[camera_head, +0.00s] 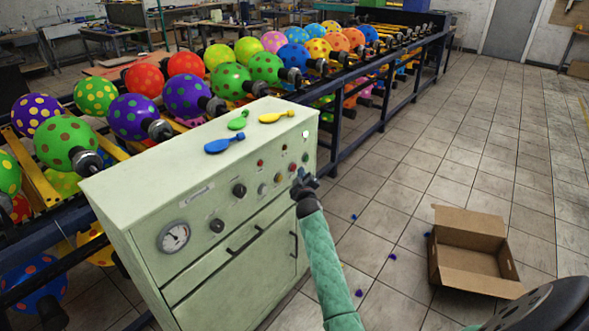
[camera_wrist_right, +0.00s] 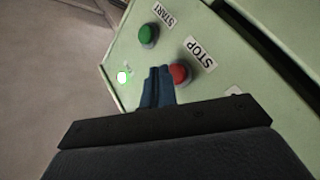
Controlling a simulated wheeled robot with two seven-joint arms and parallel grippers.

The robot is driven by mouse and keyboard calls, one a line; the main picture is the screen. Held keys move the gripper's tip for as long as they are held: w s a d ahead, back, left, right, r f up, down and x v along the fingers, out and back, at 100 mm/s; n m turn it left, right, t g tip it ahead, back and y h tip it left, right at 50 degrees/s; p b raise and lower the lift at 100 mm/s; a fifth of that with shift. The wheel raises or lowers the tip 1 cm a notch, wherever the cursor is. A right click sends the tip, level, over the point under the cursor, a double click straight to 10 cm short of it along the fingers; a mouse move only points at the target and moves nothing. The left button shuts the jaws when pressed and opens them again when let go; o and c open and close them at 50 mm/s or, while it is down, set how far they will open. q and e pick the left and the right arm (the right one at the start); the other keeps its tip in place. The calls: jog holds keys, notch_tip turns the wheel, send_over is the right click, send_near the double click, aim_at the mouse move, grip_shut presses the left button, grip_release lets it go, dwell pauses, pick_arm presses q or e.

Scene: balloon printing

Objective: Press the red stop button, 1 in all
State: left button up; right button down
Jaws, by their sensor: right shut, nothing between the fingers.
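The red stop button (camera_wrist_right: 178,73) sits under a STOP label on the panel of the pale green cabinet (camera_head: 215,185). In the head view the red button (camera_head: 292,167) shows just above my right gripper (camera_head: 302,180). My right gripper is shut and empty, pointing at the panel. In the wrist view its fingertips (camera_wrist_right: 158,72) lie right beside the red button and overlap its edge. I cannot tell whether they touch it. My left gripper is not in view.
Limp blue (camera_head: 224,143), green (camera_head: 238,120) and yellow (camera_head: 277,117) balloons lie on the cabinet top. A rack of dotted balloons (camera_head: 186,95) runs behind it. An open cardboard box (camera_head: 470,250) stands on the tiled floor at right, with small blue scraps nearby.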

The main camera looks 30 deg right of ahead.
jog(key=shift+s+d, duration=0.1)
jog(key=shift+s, duration=0.05)
jog(key=shift+s+d+p, duration=0.3)
jog(key=shift+s+p, duration=0.05)
jog(key=shift+s, duration=0.4)
jog(key=shift+s+d+p, duration=0.3)
jog(key=shift+s+p, duration=0.05)
jog(key=shift+s, duration=0.35)
jog(key=shift+s+d+p, duration=0.3)
jog(key=shift+s+p, duration=0.05)
jog(key=shift+s, duration=0.4)
